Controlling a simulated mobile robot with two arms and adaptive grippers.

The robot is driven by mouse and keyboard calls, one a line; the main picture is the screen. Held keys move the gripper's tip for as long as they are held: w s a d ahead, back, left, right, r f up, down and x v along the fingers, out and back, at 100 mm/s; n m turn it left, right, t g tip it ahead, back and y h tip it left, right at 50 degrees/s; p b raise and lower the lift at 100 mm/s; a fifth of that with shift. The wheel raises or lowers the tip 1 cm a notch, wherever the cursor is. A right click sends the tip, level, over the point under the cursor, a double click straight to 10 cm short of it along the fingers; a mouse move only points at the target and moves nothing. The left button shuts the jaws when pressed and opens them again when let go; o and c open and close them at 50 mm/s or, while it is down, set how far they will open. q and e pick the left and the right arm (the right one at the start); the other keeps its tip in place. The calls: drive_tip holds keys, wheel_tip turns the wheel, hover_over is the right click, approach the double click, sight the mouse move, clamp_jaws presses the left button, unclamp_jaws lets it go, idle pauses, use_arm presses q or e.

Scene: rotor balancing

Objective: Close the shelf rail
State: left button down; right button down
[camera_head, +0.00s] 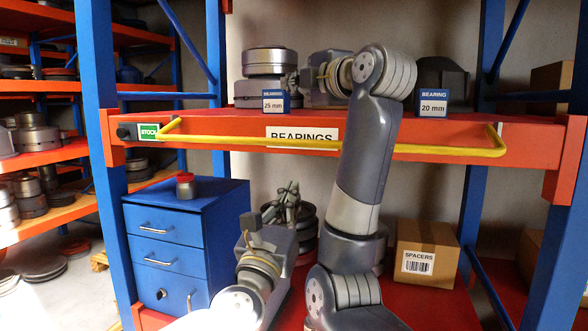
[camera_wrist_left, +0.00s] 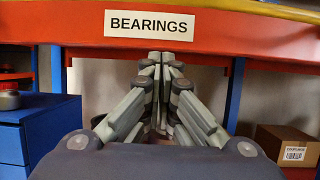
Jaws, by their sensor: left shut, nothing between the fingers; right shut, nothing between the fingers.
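The yellow shelf rail (camera_head: 225,139) runs across the front of the orange shelf (camera_head: 390,124), with its bar standing out from the shelf front at about the height of the BEARINGS label. It also shows along the top edge of the left wrist view (camera_wrist_left: 275,10). My left gripper (camera_head: 290,190) is shut and empty below the shelf and the rail; its closed fingers also show in the left wrist view (camera_wrist_left: 161,60). My right gripper (camera_head: 296,80) is shut and empty above the shelf, behind the rail. My right arm passes in front of the rail and hides part of it.
Metal bearings (camera_head: 270,62) and a 25 mm box (camera_head: 275,101) stand beside my right gripper. A 20 mm box (camera_head: 432,103) is further right. Below are a blue drawer cabinet (camera_head: 165,220) with a small jar (camera_head: 185,186), and a SPACERS carton (camera_head: 425,245).

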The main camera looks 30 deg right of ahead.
use_arm(q)
drive_tip(key=r, duration=0.1)
drive_tip(key=w+d+r, duration=0.1)
drive_tip(key=r, duration=0.3)
drive_tip(key=shift+w+d+r, duration=0.15)
drive_tip(key=shift+w+d, duration=0.2)
use_arm(e)
drive_tip(key=shift+a, duration=0.1)
use_arm(q)
drive_tip(key=shift+s+a+r, duration=0.15)
drive_tip(key=shift+r, duration=0.6)
use_arm(e)
drive_tip(key=c, duration=2.4)
unclamp_jaws()
drive_tip(key=c, duration=1.6)
unclamp_jaws()
